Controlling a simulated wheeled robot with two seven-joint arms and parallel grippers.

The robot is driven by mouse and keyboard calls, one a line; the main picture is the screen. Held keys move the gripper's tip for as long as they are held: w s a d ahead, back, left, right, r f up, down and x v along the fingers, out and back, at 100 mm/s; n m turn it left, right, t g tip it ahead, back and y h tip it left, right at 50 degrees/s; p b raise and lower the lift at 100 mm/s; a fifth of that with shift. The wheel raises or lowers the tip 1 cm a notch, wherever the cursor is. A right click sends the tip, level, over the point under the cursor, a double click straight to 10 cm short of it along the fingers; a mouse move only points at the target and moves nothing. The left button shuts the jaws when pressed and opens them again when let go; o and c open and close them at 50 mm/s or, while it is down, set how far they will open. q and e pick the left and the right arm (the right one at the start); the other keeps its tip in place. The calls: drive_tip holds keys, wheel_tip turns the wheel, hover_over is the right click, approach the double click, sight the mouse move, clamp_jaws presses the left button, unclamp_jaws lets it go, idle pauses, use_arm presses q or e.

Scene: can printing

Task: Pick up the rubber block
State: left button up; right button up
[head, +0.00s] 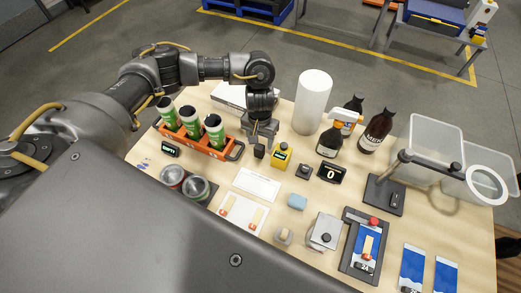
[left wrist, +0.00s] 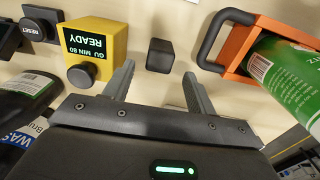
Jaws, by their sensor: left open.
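A small dark block (head: 259,151), which I take to be the rubber block, stands on the table between the orange crate and the yellow timer. In the left wrist view the block (left wrist: 160,55) lies ahead of the gap between the fingertips. My left gripper (head: 262,138) is open and empty, pointing down just behind the block. In the left wrist view its two fingers (left wrist: 157,85) are spread, and they look apart from the block. My right gripper is not in view.
The orange crate (head: 203,143) with green cans stands left of the block. The yellow timer (head: 281,155), reading READY in the wrist view, is close on its right. Dark bottles (head: 376,130) and a white roll (head: 312,101) stand behind.

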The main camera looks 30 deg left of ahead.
sight(260, 146)
use_arm(q)
drive_tip(key=shift+s+f, duration=0.25)
drive_tip(key=shift+s, duration=0.1)
wheel_tip(260, 146, down, 4)
drive_tip(key=shift+s+d+f+p, duration=0.1)
drive_tip(key=shift+d+p, duration=0.05)
drive_tip(key=shift+p, duration=0.4)
drive_tip(key=shift+f, duration=0.15)
drive_tip(key=shift+c, duration=1)
drive_tip(key=c, duration=0.9)
drive_tip(key=shift+o, duration=0.2)
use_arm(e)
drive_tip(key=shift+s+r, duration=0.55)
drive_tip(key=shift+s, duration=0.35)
use_arm(q)
drive_tip(key=shift+r, duration=0.25)
